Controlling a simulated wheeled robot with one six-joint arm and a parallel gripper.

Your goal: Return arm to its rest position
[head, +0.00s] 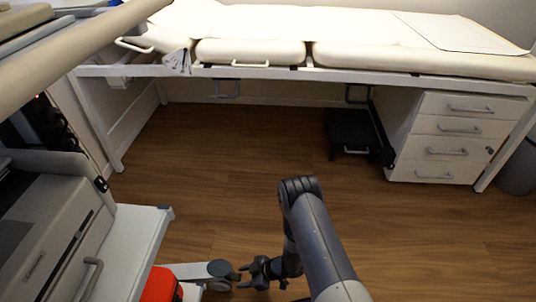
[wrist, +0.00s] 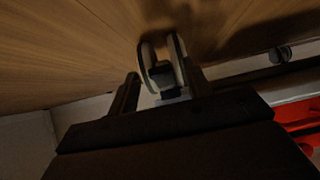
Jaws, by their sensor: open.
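My arm reaches down from the lower middle of the head view, bent at a dark joint above the wood floor (head: 265,215). My gripper (head: 247,275) is low near the bottom edge, pointing left. Its jaws are open and I see nothing held in them. It is close to a grey caster wheel (head: 221,268) of the cart at left. In the wrist view my gripper (wrist: 160,78) shows as dark fingers, with the caster wheel (wrist: 176,55) beyond and between them. I cannot tell whether they touch.
A white cart (head: 142,245) carrying a grey machine (head: 45,245) stands at left, with a red object (head: 160,285) low beside it. A cream examination couch (head: 250,52) spans the back, with white drawers (head: 440,150) and a black step stool (head: 350,130) below. The middle floor is clear.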

